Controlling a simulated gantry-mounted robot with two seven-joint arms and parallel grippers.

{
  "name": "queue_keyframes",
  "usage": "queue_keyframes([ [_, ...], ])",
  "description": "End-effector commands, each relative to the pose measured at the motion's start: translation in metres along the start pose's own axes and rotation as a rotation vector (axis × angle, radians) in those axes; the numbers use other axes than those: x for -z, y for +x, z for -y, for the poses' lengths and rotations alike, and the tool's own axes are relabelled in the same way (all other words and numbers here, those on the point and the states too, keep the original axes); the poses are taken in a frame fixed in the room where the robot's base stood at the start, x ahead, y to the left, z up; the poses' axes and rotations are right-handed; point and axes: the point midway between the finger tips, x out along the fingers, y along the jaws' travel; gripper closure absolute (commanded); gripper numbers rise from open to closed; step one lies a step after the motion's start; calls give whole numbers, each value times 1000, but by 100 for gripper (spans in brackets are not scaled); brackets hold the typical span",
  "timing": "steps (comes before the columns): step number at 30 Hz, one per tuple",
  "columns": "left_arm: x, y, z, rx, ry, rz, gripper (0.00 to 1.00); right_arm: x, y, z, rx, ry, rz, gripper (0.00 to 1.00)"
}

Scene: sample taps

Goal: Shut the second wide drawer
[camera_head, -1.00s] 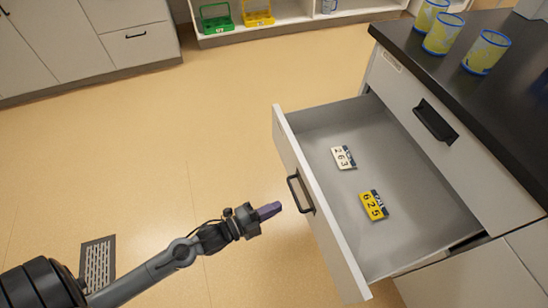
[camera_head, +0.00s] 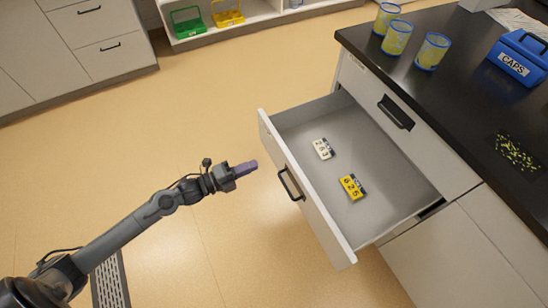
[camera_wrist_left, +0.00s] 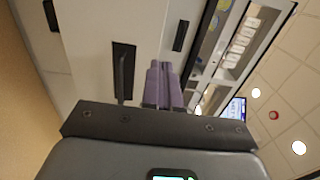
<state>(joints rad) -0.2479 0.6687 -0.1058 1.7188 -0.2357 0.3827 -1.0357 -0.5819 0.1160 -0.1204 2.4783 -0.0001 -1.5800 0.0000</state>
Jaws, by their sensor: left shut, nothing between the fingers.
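The second wide drawer (camera_head: 310,205) stands pulled far out of the counter cabinet, below a closed top drawer (camera_head: 395,105). Its black handle (camera_head: 289,186) is on the pale front panel. Inside lie a white number tag (camera_head: 323,149) and a yellow number tag (camera_head: 352,187). My left gripper (camera_head: 245,169) is shut and empty, a short way left of the drawer front and apart from it, pointing toward the handle. In the left wrist view the purple fingers (camera_wrist_left: 163,85) are together, with a dark handle (camera_wrist_left: 123,72) to their left. My right gripper is not in view.
The black countertop (camera_head: 450,110) holds several yellow cups (camera_head: 397,38), a blue CAPS box (camera_head: 520,58) and a dark speckled patch (camera_head: 516,153). Open floor (camera_head: 190,120) lies left of the drawer. Cabinets (camera_head: 80,50) and a shelf with green and yellow carriers (camera_head: 188,22) stand behind.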

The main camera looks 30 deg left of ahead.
Motion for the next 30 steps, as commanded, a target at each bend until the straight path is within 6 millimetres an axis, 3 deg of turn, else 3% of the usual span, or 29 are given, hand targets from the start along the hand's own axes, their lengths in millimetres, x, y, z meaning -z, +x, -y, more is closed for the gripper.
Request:
queue_keyframes([
  [6, 0, 42, -2, 3, 0, 0, 100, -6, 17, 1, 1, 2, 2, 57],
  [13, 0, 73, -2, 1, -2, 0, 100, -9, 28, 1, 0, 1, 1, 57],
  [19, 0, 86, -1, -1, -1, 0, 100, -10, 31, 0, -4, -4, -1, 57],
  [30, 0, 88, 0, -1, -1, 0, 100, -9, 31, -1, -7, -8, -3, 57],
])
